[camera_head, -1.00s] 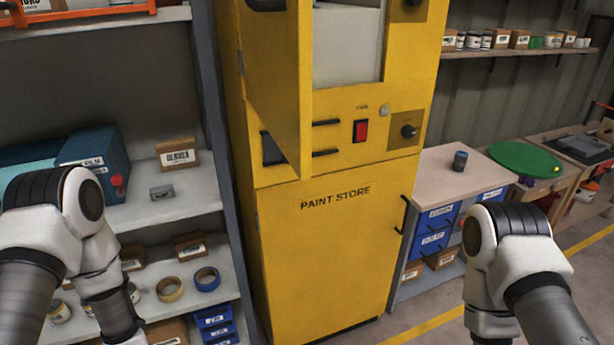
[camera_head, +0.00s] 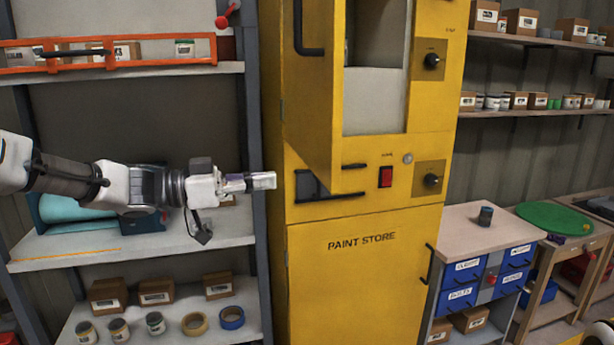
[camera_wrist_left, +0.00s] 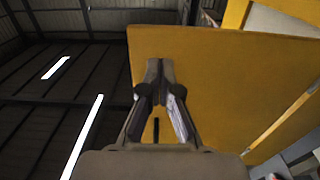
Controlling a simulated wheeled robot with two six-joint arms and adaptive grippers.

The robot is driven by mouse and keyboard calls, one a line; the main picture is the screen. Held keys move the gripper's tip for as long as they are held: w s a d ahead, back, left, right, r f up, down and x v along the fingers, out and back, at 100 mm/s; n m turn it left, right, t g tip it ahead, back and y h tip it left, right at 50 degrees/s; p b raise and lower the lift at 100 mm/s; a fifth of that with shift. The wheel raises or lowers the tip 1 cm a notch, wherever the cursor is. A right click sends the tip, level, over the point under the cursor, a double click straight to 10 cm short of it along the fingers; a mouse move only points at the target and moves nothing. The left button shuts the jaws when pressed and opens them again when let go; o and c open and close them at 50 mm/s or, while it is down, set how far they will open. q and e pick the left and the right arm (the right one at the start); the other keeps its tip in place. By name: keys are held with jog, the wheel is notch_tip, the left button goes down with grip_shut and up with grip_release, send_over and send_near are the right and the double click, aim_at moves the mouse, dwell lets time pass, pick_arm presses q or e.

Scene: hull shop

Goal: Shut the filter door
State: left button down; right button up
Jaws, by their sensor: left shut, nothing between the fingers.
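The yellow filter door (camera_head: 308,90) stands open at the upper part of the yellow paint store cabinet, swung out toward the left with a black handle on its face. Behind it the opening (camera_head: 375,100) shows a pale panel inside. My left gripper (camera_head: 268,181) is shut and empty, pointing right, just left of the door's lower part in the head view. In the left wrist view the shut fingers (camera_wrist_left: 160,66) point at the door's broad yellow face (camera_wrist_left: 225,80); I cannot tell whether they touch it. My right gripper is out of view.
A red switch (camera_head: 386,177) and black knobs sit on the cabinet front below and beside the opening. A grey shelf (camera_head: 140,251) with boxes and tape rolls stands at left. A workbench (camera_head: 470,228) with blue drawers stands at right.

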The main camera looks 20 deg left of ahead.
aim_at(320, 177)
pick_arm(q)
jog(key=x, duration=0.3)
jog(key=p+x, duration=0.1)
jog(key=x, duration=0.3)
jog(key=shift+w+a+f, duration=0.1)
jog(key=shift+w+a, duration=0.1)
jog(key=shift+w, duration=0.1)
jog(key=shift+w+d, duration=0.1)
jog(key=shift+d, duration=0.45)
jog(key=shift+a, duration=0.1)
jog(key=shift+w, duration=0.15)
